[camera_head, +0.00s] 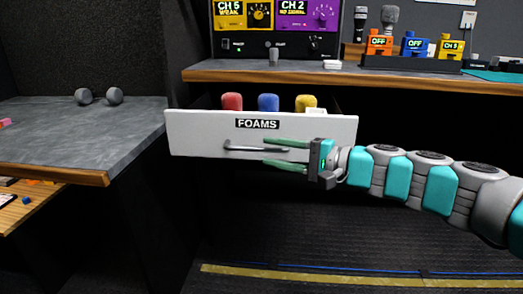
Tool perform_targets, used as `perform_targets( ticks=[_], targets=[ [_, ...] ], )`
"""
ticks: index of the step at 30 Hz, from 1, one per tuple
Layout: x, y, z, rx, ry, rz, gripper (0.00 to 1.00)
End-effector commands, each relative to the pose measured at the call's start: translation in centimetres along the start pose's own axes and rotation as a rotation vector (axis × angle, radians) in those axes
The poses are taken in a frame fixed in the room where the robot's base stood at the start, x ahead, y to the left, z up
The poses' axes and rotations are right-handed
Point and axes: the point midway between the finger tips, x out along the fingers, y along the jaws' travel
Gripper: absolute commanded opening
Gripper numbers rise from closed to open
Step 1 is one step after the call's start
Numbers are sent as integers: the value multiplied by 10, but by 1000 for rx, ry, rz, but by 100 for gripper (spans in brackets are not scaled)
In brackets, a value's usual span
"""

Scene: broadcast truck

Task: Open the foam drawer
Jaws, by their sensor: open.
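The foam drawer (200,135) has a white front with a black "FOAMS" label. It sits pulled out from under the wooden-edged desk. Red (232,101), blue (268,102) and yellow (306,102) foam pieces show above its front edge. A grey bar handle (240,149) runs below the label. My gripper (268,154) reaches in from the right, with its two green fingers apart, one above and one below the right part of the handle. I cannot tell whether the fingers touch it.
The desk (225,74) above holds a panel with CH 5 and CH 2 screens (262,20), microphones and a rack of labelled packs (410,62). A grey side table (70,130) stands at the left. The dark floor (330,240) below the drawer is clear.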

Motion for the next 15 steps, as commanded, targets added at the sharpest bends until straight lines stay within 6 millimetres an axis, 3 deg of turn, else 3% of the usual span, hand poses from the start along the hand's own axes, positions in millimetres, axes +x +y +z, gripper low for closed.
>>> perform_targets(
  ticks=[6,15],
  targets=[
    [-22,0,0,-1,-1,-1,45],
    [-27,0,0,0,-1,0,45]
  ],
)
